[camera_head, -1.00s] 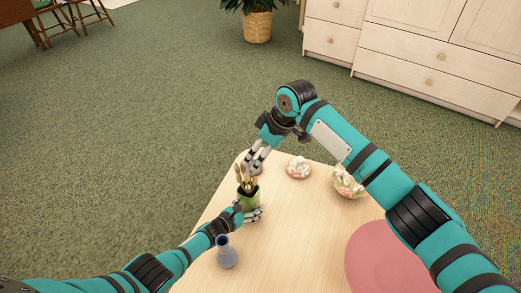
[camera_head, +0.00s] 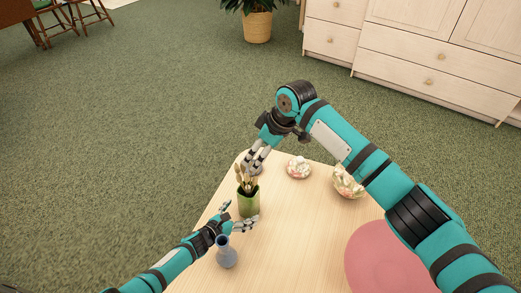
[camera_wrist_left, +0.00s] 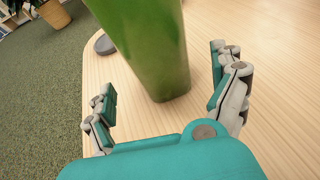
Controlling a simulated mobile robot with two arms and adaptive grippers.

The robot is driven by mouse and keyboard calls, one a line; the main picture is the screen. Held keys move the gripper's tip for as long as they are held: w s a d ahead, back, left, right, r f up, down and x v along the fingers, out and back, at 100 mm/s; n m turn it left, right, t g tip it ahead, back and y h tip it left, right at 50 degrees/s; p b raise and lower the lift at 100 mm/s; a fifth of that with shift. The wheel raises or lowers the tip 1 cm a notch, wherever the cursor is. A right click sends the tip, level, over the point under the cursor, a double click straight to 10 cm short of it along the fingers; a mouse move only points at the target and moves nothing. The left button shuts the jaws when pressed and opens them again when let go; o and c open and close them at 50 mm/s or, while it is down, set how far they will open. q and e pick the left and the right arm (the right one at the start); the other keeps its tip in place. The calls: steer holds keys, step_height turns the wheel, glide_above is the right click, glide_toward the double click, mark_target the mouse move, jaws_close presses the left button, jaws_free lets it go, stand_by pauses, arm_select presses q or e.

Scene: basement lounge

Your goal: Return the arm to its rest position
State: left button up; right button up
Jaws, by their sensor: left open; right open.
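My left gripper (camera_head: 235,216) is open at the left part of the table, just in front of a green vase (camera_head: 249,203) holding brush-like stems (camera_head: 245,178). In the left wrist view the green vase (camera_wrist_left: 155,50) stands upright on the table beyond my spread left fingers (camera_wrist_left: 165,92), with bare wood showing between. My right gripper (camera_head: 255,163) is open, pointing down above the stems at the table's far left corner. I cannot tell whether it touches the stems.
A blue-grey vase (camera_head: 227,255) stands close beside my left wrist. The wooden table (camera_head: 300,225) also bears a small dish (camera_head: 298,168), a bowl (camera_head: 347,182) partly behind my right arm, and a pink round mat (camera_head: 385,262). Its middle is clear. Drawers (camera_head: 420,65) stand beyond.

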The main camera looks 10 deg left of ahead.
arm_select(q)
steer(key=v, duration=0.6)
steer(key=shift+s+r, duration=0.1)
steer(key=shift+s, duration=0.1)
